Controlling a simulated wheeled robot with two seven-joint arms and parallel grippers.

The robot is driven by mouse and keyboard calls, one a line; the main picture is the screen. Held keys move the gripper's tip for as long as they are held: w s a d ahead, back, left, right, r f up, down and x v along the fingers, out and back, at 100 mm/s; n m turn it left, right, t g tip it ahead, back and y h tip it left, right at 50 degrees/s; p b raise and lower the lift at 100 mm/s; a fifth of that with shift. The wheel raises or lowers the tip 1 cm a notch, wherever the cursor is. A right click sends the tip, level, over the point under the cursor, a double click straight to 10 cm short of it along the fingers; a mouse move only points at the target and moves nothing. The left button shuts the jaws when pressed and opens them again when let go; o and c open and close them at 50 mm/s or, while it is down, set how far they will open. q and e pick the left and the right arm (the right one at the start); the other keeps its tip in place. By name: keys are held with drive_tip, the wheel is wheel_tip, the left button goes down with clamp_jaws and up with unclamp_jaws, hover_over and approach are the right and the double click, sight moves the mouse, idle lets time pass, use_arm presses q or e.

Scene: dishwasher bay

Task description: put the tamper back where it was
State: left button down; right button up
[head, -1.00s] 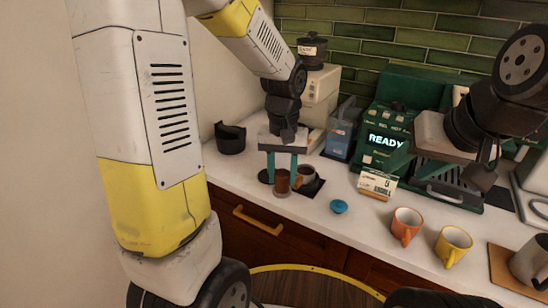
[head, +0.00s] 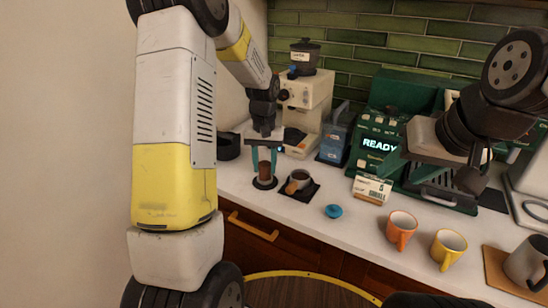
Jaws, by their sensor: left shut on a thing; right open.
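The tamper (head: 264,171) has a brown handle and is upright between the teal fingers of my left gripper (head: 264,163), which is shut on it. Its lower end is over a small dark round base (head: 265,184) on the white counter; whether it touches that base I cannot tell. Just right of it, a portafilter (head: 301,178) with a brown handle rests on a black square mat (head: 311,191). My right gripper (head: 452,162) is open and empty, high in front of the green machine.
A blue lid-like disc (head: 333,211), an orange mug (head: 401,229) and a yellow mug (head: 448,249) stand along the counter front. A black bin (head: 228,146), cream grinder (head: 304,103), blue container (head: 334,141), green READY machine (head: 376,146) and small box (head: 372,188) stand behind.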

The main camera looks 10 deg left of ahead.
sight(265, 164)
use_arm(q)
drive_tip(key=shift+f, duration=0.15)
drive_tip(key=c, duration=0.9)
unclamp_jaws()
wheel_tip(265, 164, up, 12)
drive_tip(key=s+r+t+h, duration=0.1)
drive_tip(key=s+r+t, duration=0.2)
drive_tip(key=s+r, duration=0.7)
drive_tip(key=s+d+f+m+t+h, duration=0.1)
drive_tip(key=s+d+f+t, duration=0.1)
drive_tip(key=s, duration=1.2)
drive_tip(key=shift+s+f+t, duration=0.15)
drive_tip(key=shift+f+t, duration=0.3)
drive_tip(key=shift+t, duration=0.15)
drive_tip(key=shift+d, duration=0.1)
